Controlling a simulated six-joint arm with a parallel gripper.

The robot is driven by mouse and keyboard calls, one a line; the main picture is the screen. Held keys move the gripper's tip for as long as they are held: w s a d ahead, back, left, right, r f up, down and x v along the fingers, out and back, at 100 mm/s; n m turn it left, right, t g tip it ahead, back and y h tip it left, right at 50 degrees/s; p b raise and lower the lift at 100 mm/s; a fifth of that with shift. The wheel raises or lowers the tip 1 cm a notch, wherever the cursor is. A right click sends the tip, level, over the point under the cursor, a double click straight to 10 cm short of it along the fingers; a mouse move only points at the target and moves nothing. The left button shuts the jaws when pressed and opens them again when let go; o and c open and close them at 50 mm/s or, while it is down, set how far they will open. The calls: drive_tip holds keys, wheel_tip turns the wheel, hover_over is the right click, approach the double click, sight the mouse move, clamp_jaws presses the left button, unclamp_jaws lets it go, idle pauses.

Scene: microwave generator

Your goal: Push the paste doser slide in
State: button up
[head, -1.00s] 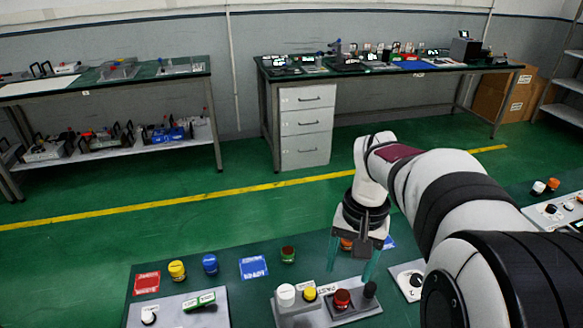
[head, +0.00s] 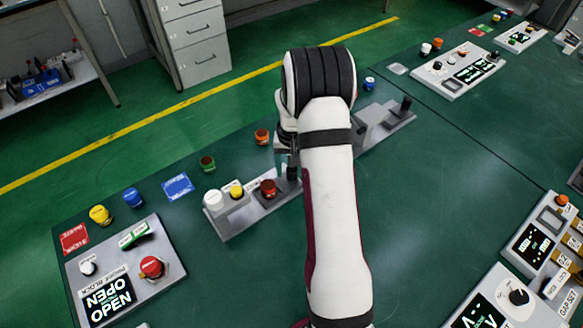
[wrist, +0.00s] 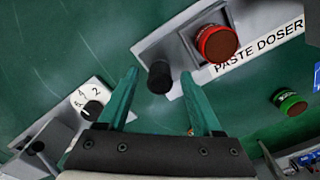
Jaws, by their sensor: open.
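Contact cannot be told. In the head view my arm hides most of the gripper.
A grey panel with a black lever (head: 405,104) stands just right of the arm. A panel with a red button (head: 152,267) lies left.

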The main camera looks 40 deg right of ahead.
drive_tip(key=shift+f, duration=0.2)
clamp_jaws()
idle(1.3)
